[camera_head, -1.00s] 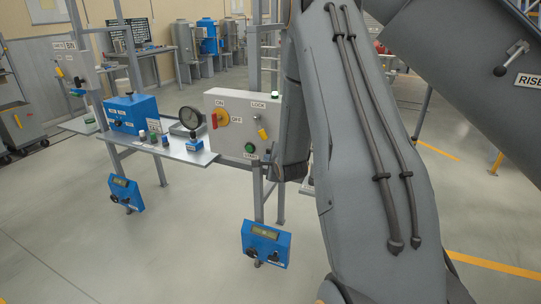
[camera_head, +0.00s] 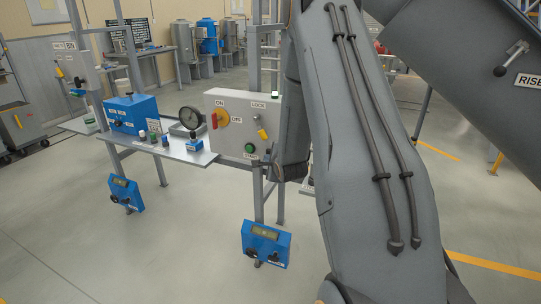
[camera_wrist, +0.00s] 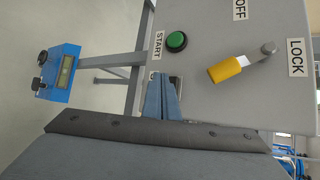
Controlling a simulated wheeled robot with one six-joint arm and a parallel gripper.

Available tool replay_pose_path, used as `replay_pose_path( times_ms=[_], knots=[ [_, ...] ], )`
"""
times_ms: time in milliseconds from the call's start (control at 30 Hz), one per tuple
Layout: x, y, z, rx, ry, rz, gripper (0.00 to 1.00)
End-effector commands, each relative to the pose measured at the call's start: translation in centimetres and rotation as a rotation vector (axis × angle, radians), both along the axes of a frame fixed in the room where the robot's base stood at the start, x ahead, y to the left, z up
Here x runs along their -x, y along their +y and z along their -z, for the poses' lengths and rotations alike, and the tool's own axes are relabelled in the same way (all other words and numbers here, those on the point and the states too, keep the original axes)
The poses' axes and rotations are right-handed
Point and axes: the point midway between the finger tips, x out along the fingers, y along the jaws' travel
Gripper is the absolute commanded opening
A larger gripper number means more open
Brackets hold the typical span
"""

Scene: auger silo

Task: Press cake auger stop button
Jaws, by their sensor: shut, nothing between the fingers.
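The grey control box (camera_head: 238,128) stands on a post in the head view, with a red and yellow ON/OFF switch (camera_head: 218,119), a yellow LOCK lever (camera_head: 262,133) and a green START button (camera_head: 249,148). In the wrist view the box face (camera_wrist: 215,100) shows the green START button (camera_wrist: 176,41) and yellow lever (camera_wrist: 228,68). My gripper (camera_wrist: 162,80) is shut and empty, its blue-grey fingers close to the box face beside START. I cannot tell whether they touch it. No stop button is readable; part of the face is behind the fingers.
A shelf (camera_head: 180,154) with a gauge (camera_head: 189,118) and a blue box (camera_head: 132,113) stands left of the control box. My arm covers the right of the head view. The floor in front is clear.

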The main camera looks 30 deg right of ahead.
Motion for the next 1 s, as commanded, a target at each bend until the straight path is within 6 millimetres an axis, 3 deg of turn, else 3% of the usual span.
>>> replay_pose_path(
  times_ms=[1000],
  knots=[
    [-0.46,-0.61,0.00,0.001,0.000,0.000,0.00]
  ],
)
